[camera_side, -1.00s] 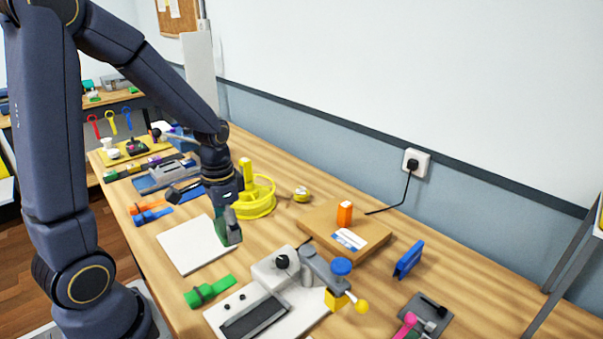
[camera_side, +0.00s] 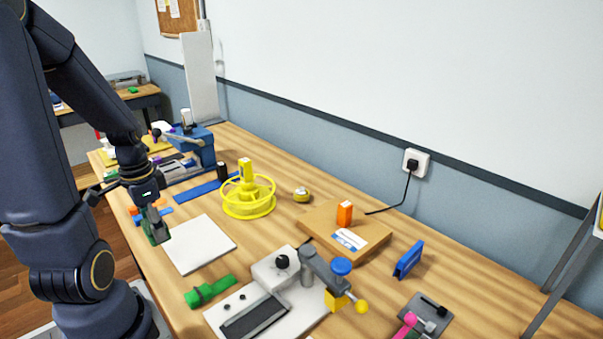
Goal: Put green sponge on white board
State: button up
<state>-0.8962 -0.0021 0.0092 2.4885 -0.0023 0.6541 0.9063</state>
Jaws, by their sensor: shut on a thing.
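The white board (camera_side: 202,246) lies flat near the left edge of the table. My gripper (camera_side: 157,232) points down at the board's left edge. It is shut on the green sponge (camera_side: 150,232), of which only a dark green part shows beside the fingers. The sponge is at or just above the board's far left corner; I cannot tell whether it touches the board or the table.
A green strapped piece (camera_side: 208,291) and a grey and white fixture (camera_side: 275,305) lie in front of the board. A yellow reel (camera_side: 248,200) stands behind it.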

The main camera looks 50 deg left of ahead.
jog(key=w+a+f, duration=0.4)
jog(key=w, duration=0.2)
send_over(195, 241)
jog(key=f, duration=0.4)
jog(key=shift+s+d+f, duration=0.15)
jog(key=shift+s, duration=0.1)
jog(key=shift+w+f, duration=0.15)
jog(key=shift+f, duration=0.1)
jog(key=shift+w+a+f, duration=0.1)
jog(key=shift+a+f, duration=0.1)
jog(key=shift+f, duration=1.45)
jog(key=shift+f, duration=0.1)
jog(key=o, duration=0.7)
jog(key=shift+c, duration=0.2)
